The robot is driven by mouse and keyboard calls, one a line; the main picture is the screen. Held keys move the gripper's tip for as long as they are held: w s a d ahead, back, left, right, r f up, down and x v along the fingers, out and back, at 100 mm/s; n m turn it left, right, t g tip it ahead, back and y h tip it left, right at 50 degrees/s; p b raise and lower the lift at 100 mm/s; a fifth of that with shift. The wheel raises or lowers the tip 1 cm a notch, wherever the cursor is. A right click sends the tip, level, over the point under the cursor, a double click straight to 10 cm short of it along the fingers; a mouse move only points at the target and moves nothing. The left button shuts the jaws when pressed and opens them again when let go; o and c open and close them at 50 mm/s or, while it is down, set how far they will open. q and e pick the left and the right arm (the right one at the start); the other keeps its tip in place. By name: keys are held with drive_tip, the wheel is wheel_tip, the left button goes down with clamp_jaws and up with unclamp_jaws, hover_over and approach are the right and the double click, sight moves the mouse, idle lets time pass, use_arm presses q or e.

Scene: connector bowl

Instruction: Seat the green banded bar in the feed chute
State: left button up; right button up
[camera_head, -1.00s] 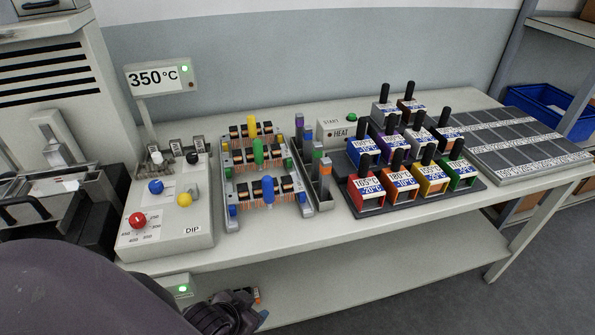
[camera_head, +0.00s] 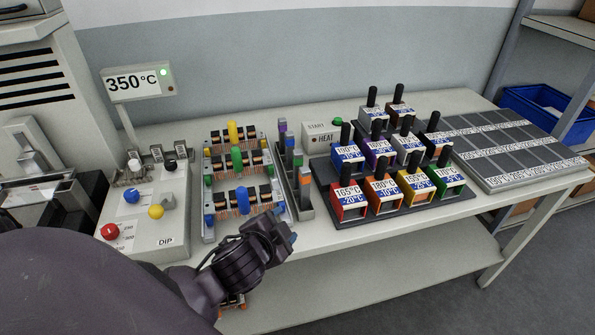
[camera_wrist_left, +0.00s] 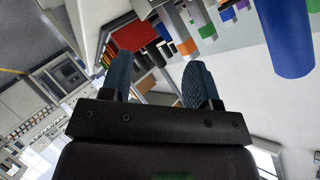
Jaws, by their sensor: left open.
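The green banded bar (camera_head: 298,161) is a grey bar with a green band. It stands in a narrow grey holder (camera_head: 307,214) beside purple, blue and orange banded bars. I cannot tell for certain which part is the feed chute. My left gripper (camera_head: 292,240) is in front of the holder, near the table's front edge. In the left wrist view its two teal fingers (camera_wrist_left: 160,78) are apart with nothing between them. The orange banded bar (camera_wrist_left: 187,46) shows just beyond the fingers, with other banded bars farther off. My right gripper is out of view.
Coil racks with yellow, green and blue (camera_head: 242,200) handles stand left of the holder. A DIP control box (camera_head: 150,215) is farther left. Several coloured, labelled blocks (camera_head: 382,190) with black handles stand close on the right.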

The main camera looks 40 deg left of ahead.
use_arm(q)
drive_tip(key=w+d+r+m+t+h, duration=0.6)
drive_tip(key=w+r+m+h, duration=0.45)
drive_tip(key=m, duration=0.55)
drive_tip(key=m+g+y, duration=0.5)
drive_tip(key=m+g, duration=1.1)
drive_tip(key=m, duration=0.6)
approach(297, 151)
wheel_tip(297, 151, down, 3)
drive_tip(key=shift+t+h, duration=0.25)
drive_tip(key=shift+t, duration=0.05)
drive_tip(key=x, duration=1)
drive_tip(key=shift+d+r, duration=0.15)
